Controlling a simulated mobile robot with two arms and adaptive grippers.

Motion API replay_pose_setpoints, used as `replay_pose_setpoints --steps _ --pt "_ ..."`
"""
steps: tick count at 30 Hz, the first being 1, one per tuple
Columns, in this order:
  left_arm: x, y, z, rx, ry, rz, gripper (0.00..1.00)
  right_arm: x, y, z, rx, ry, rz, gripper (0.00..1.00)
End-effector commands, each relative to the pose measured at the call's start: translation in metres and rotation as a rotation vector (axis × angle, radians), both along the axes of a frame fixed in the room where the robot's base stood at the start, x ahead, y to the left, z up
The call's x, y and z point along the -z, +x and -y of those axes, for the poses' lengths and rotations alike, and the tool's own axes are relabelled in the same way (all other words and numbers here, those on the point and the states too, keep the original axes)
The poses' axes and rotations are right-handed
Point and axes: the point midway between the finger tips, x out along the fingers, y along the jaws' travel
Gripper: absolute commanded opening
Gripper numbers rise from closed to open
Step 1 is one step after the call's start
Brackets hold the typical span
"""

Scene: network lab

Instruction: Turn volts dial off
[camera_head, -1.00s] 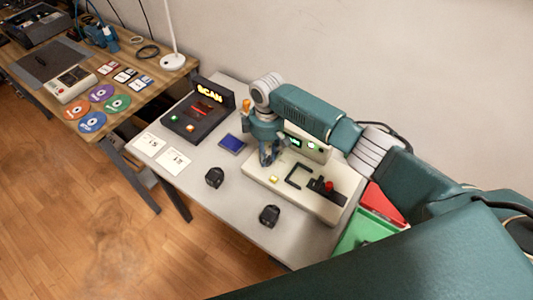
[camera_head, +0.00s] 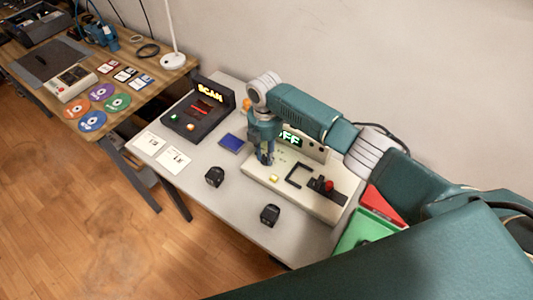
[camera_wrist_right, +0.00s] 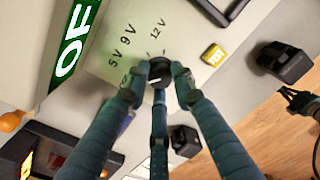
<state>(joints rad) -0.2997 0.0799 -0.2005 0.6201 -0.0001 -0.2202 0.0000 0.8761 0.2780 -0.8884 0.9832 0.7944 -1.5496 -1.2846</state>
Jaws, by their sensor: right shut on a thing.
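The volts dial (camera_wrist_right: 158,75) is a small dark round knob with a pale mark, seen in the right wrist view. Printed labels, including 5V, 9V and 12V, stand around it. My right gripper (camera_wrist_right: 160,72) is shut on the dial, with its fingers around the knob. In the head view this gripper (camera_head: 265,158) points down at the left part of the cream panel (camera_head: 312,204) and hides the dial. The green display (camera_head: 290,138) behind it reads OFF, partly covered by the arm. A dark clawed shape at the right wrist view's edge may be my left gripper (camera_wrist_right: 298,100).
The panel also has a yellow TEST button (camera_wrist_right: 213,55) and a red-knobbed lever (camera_head: 328,186). Two black blocks (camera_head: 214,176) (camera_head: 270,215) stand in front. A SCAN unit (camera_head: 200,108) and blue square (camera_head: 232,144) are left. Red and green bins (camera_head: 368,230) are right.

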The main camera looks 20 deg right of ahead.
Motion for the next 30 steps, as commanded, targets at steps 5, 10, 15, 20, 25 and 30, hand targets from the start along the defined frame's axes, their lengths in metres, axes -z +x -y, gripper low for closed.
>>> replay_pose_setpoints --steps 5,10,15,20,25,30 --pt "0.0006 -0.0001 -0.0001 0.0 0.0 0.0 0.0 -0.0029 0.0027 -0.0033 -0.103 0.006 0.009 0.0" --pt "0.0009 -0.0001 -0.0002 0.0 0.0 0.0 0.0 -0.0029 0.0024 -0.0035 -0.163 0.006 0.009 0.0" --pt "0.0011 -0.0001 -0.0002 0.0 0.0 0.0 0.0 -0.0029 0.0021 -0.0036 -0.192 0.006 0.008 0.0" --pt "0.0011 -0.0001 -0.0003 0.0 0.0 0.0 0.0 -0.0028 0.0019 -0.0038 -0.199 0.007 0.008 0.0" --pt "0.0011 -0.0001 -0.0004 0.0 0.0 0.0 0.0 -0.0026 0.0017 -0.0038 -0.199 0.007 0.007 0.0" --pt "0.0011 -0.0001 -0.0005 0.0 0.0 0.0 0.0 -0.0025 0.0014 -0.004 -0.198 0.007 0.006 0.36"
